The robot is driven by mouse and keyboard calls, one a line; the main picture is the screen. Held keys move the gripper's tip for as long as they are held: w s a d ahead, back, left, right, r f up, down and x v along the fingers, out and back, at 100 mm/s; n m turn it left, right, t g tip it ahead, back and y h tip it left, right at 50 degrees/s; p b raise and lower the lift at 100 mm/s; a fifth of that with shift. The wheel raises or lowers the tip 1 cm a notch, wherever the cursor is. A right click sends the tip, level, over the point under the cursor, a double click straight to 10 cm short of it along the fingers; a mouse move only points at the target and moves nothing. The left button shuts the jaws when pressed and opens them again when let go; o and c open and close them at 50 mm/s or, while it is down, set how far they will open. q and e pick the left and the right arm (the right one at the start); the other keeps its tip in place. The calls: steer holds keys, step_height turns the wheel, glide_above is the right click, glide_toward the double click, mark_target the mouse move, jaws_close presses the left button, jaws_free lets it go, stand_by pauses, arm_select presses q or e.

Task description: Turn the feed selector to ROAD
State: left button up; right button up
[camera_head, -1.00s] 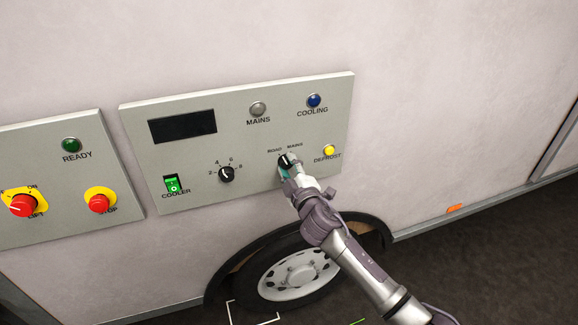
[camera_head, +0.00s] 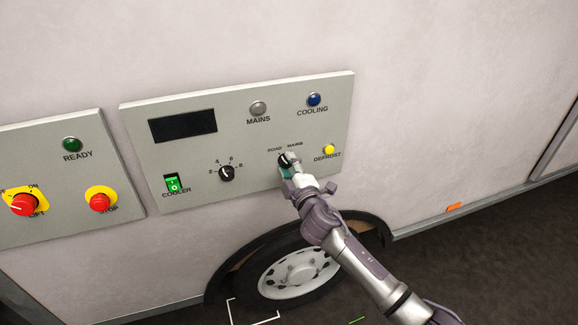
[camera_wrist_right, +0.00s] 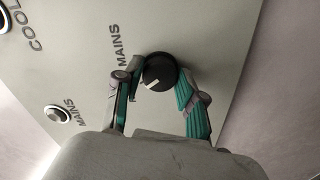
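The feed selector is a black round knob (camera_head: 283,159) with a white pointer line, below the ROAD and MAINS labels on the grey control panel (camera_head: 190,95). In the right wrist view the knob (camera_wrist_right: 159,71) sits between the fingers of my right gripper (camera_wrist_right: 160,85), one on each side, seemingly shut on it. Its line slants to the lower left there, which is the ROAD side. In the head view my right gripper (camera_head: 287,170) reaches the knob from the lower right and hides its lower part. My left gripper is not in view.
Close by are the yellow DEFROST button (camera_head: 329,149), the black numbered dial (camera_head: 227,173) and the green COOLER switch (camera_head: 172,183). A second panel (camera_head: 50,150) with red LIFT and STOP controls is at the left. A wheel (camera_head: 292,270) is below the panel.

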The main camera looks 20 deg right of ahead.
steer(key=o, duration=0.3)
steer(key=s, duration=1.2)
steer(key=shift+d, duration=0.2)
